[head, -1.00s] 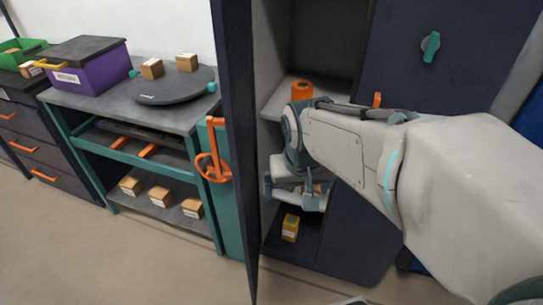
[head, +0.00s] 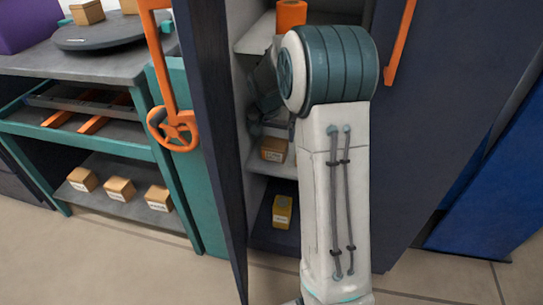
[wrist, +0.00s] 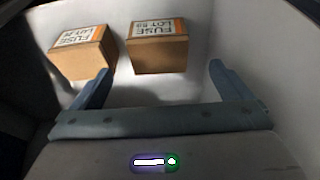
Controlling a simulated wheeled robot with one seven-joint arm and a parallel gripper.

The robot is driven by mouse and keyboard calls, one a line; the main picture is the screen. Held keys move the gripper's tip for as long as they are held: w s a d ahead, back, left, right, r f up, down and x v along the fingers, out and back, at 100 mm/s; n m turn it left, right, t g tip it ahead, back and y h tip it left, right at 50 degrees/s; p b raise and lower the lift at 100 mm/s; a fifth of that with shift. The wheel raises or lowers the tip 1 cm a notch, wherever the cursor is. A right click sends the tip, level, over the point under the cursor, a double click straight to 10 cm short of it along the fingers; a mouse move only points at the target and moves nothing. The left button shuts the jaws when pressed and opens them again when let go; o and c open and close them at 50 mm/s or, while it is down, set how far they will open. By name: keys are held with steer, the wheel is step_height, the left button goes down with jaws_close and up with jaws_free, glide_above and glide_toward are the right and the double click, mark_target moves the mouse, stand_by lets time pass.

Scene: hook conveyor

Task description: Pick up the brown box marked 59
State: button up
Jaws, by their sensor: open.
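Two brown boxes with white and orange labels stand side by side on a pale shelf in the wrist view. The right box (wrist: 158,50) has a label that seems to read FUSE LOT 59, though the digits are blurred. The left box (wrist: 83,54) has a FUSE label with a different, unclear number. My gripper (wrist: 158,74) is open and empty, its fingers pointing toward the boxes, with the right box roughly between them but apart from both. In the head view one brown box (head: 273,149) shows on the cabinet's middle shelf; my arm hides the gripper's fingers.
An orange cylinder (head: 291,16) stands on the shelf above, and a yellow box (head: 282,211) on the cabinet floor. The open cabinet door (head: 215,130) stands close left of my arm. Several brown boxes sit on the workbench (head: 90,65) and its lower shelf.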

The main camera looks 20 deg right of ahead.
mark_target(275, 143)
steer(key=x, duration=0.1)
steer(key=b+x, duration=0.1)
steer(key=x, duration=0.1)
steer(key=shift+w+d+f, duration=0.1)
steer(key=shift+w, duration=0.25)
steer(key=b+x, duration=0.1)
steer(key=x, duration=0.2)
steer(key=b+x, duration=0.1)
steer(key=x, duration=0.1)
steer(key=shift+d+f+b, duration=0.3)
steer(key=shift+f+b, duration=0.05)
steer(key=shift+c, duration=0.4)
steer(key=shift+r, duration=0.1)
steer(key=c, duration=1.1)
steer(key=shift+o, duration=0.2)
